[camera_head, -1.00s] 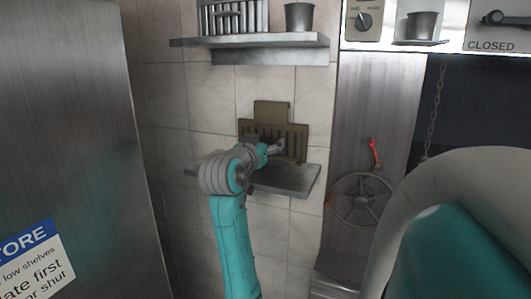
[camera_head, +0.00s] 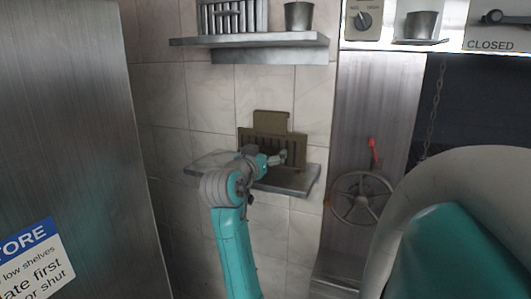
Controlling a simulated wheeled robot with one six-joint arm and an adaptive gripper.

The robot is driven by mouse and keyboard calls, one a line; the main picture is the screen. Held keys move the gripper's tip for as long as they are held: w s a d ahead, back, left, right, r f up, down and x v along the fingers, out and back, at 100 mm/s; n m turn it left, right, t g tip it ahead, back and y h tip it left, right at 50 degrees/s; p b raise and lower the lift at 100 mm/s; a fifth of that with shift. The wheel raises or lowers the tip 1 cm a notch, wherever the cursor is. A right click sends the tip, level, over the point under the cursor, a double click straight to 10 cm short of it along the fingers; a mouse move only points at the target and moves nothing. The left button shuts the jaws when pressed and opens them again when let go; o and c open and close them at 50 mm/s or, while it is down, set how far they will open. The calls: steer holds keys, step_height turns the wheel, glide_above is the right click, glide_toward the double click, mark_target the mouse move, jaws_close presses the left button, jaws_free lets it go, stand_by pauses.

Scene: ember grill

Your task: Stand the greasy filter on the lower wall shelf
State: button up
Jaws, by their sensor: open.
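The greasy filter (camera_head: 272,122), a brown slotted plate with a tab on top, stands upright on the lower wall shelf (camera_head: 300,183) close to the tiled wall. Its lower left part is hidden behind my arm. My gripper (camera_head: 284,157) is open in front of the filter's lower middle, small in view. I cannot tell whether its fingers still touch the filter.
The upper shelf (camera_head: 250,40) above holds a clean slotted filter (camera_head: 232,17) and a metal pot (camera_head: 298,16). A handwheel (camera_head: 362,198) with a red lever (camera_head: 375,152) is at the right. A steel cabinet (camera_head: 70,130) fills the left side.

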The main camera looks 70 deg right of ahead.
steer(key=shift+r, duration=0.15)
steer(key=w+a, duration=0.1)
steer(key=a, duration=1.1)
steer(key=shift+w, duration=0.15)
